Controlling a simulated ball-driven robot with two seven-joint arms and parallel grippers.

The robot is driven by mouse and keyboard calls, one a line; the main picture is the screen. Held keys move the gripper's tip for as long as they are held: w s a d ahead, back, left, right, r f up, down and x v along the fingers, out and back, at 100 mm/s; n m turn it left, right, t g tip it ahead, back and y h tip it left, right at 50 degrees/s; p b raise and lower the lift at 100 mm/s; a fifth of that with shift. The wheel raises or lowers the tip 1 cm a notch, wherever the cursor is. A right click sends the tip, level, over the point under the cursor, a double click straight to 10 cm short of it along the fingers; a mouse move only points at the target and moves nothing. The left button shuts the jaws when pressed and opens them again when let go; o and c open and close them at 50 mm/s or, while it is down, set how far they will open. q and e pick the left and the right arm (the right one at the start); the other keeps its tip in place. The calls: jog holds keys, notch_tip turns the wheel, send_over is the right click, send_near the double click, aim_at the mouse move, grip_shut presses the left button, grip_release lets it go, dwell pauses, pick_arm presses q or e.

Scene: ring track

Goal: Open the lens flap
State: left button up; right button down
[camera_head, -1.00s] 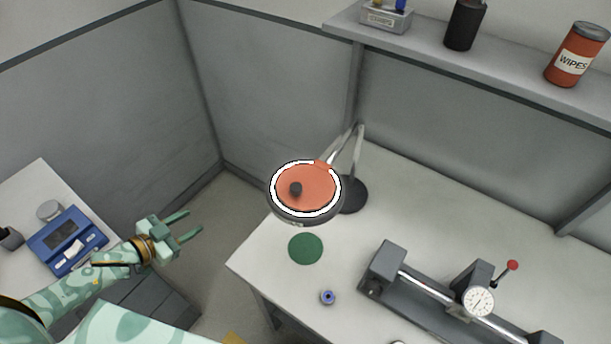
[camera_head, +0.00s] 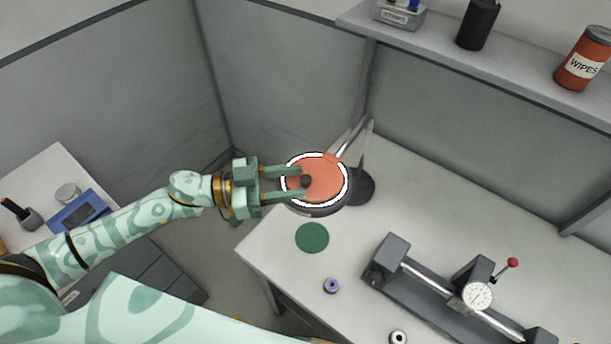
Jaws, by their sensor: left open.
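The lens flap (camera_head: 325,170) is an orange disc lying flat over the round lamp head, inside a glowing white ring. A small dark knob (camera_head: 306,182) stands on the flap's left part. My left gripper (camera_head: 301,181) is open, coming from the left, with its two green fingers over the flap and on either side of the knob. I cannot tell whether the fingers touch it. The lamp's jointed arm (camera_head: 354,141) rises behind the head from a dark round base (camera_head: 361,187). My right gripper is not in view.
A green round pad (camera_head: 312,238) and small ring-shaped parts (camera_head: 331,286) lie on the white table (camera_head: 450,215). A measuring bench with a dial (camera_head: 478,295) stands at the right. A shelf (camera_head: 480,65) runs above. A blue device (camera_head: 79,213) is on the left surface.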

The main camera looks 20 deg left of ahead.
aim_at(306, 178)
pick_arm(q)
jog(key=shift+x, duration=1.7)
